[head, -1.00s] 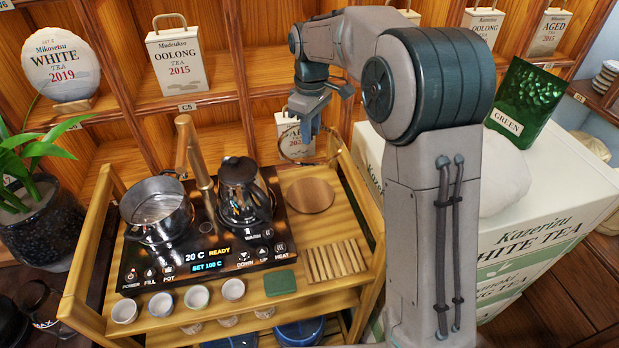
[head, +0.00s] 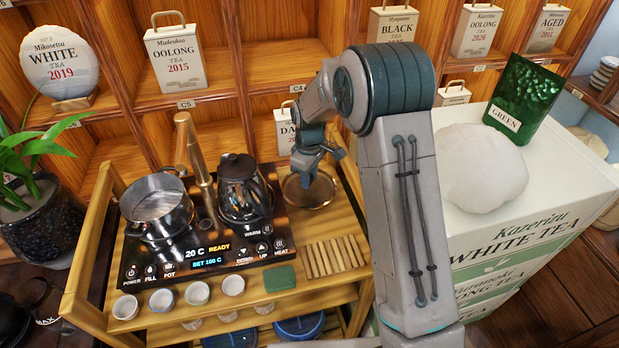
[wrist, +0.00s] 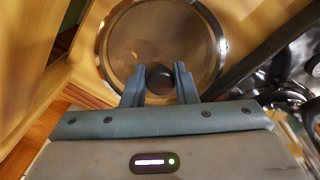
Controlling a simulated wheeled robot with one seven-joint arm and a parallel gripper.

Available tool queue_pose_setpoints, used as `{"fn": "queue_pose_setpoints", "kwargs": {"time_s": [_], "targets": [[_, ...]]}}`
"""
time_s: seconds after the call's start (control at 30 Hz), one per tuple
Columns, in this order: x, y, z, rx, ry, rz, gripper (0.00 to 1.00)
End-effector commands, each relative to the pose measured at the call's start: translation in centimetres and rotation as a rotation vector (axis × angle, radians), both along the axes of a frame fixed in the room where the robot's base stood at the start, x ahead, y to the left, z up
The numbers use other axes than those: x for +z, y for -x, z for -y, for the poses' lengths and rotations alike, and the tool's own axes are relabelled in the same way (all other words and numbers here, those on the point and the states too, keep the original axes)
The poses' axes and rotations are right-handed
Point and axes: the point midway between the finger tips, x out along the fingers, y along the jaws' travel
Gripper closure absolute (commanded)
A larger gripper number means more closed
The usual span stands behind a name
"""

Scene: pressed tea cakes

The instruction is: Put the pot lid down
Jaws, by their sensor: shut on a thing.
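The pot lid (head: 320,190) is a round, see-through disc with a metal rim. In the head view it is over the round wooden coaster at the right of the tea cart, right of the kettle; I cannot tell whether it touches the coaster. My gripper (head: 309,170) is above the lid. In the wrist view, the fingers of my gripper (wrist: 160,82) are shut on the lid's dark knob (wrist: 160,88). The lid (wrist: 160,40) spreads out beyond them, with brown showing through it. The open pot (head: 157,205) stands on the black hob's left side.
The kettle (head: 243,190) stands on the hob (head: 205,262), close to the lid's left. A slatted wooden rack (head: 335,258) and a green cloth (head: 280,279) lie in front. Several cups (head: 195,294) line the front edge.

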Motion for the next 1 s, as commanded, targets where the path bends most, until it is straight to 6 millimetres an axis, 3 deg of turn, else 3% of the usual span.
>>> {"fn": "queue_pose_setpoints", "kwargs": {"time_s": [0.47,0.5,0.53,0.83,1.0], "targets": [[-1.4,0.0,0.0,0.0,0.001,0.001,1.0],[-1.2,0.0,0.0,0.0,0.001,0.001,0.63],[-1.2,0.0,0.0,0.0,0.001,0.001,0.54],[-1.1,0.0,0.0,0.0,0.001,0.001,0.52],[0.3,-0.1,0.0,0.0,-0.001,0.004,0.52]]}}
